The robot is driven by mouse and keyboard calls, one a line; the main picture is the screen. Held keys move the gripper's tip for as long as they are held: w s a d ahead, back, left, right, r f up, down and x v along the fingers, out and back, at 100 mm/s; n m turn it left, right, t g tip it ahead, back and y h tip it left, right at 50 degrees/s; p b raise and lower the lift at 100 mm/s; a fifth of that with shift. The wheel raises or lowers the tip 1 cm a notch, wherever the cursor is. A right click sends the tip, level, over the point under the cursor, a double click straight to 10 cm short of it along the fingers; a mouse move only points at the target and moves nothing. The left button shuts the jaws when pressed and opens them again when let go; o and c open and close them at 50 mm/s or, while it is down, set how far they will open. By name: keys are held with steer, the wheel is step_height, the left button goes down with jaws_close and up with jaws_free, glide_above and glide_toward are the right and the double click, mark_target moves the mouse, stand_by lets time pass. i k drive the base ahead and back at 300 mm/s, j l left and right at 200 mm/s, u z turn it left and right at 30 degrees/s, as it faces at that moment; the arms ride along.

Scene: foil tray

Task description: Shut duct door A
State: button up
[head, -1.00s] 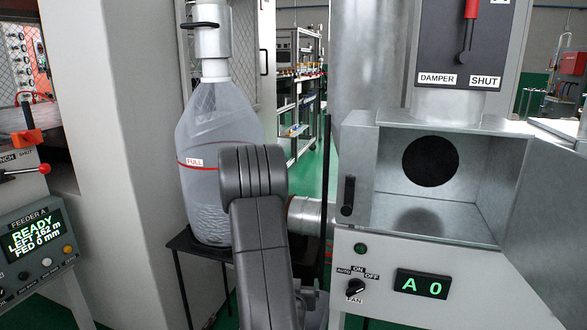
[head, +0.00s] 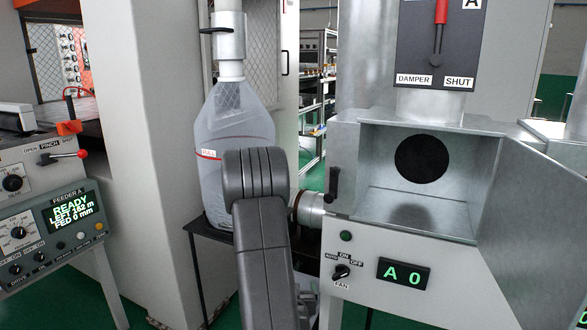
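Duct door A (head: 522,205) is a grey metal panel standing wide open on the right side of a metal duct box (head: 372,135). The front of the box is open, showing its bare inside and a round dark hole (head: 421,158) in the back wall. A black handle or latch (head: 333,184) is on the left front edge of the box. My arm rises in the middle of the head view, left of the box and apart from the door. My gripper is not visible.
A damper panel (head: 437,45) reading SHUT is above. A large clear bag (head: 222,125) hangs left, above a dark stand. A feeder console (head: 60,215) is at far left.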

mark_target(532, 240)
steer(key=k+l+u, duration=0.65)
steer(key=k+l, duration=0.15)
steer(key=k, duration=0.1)
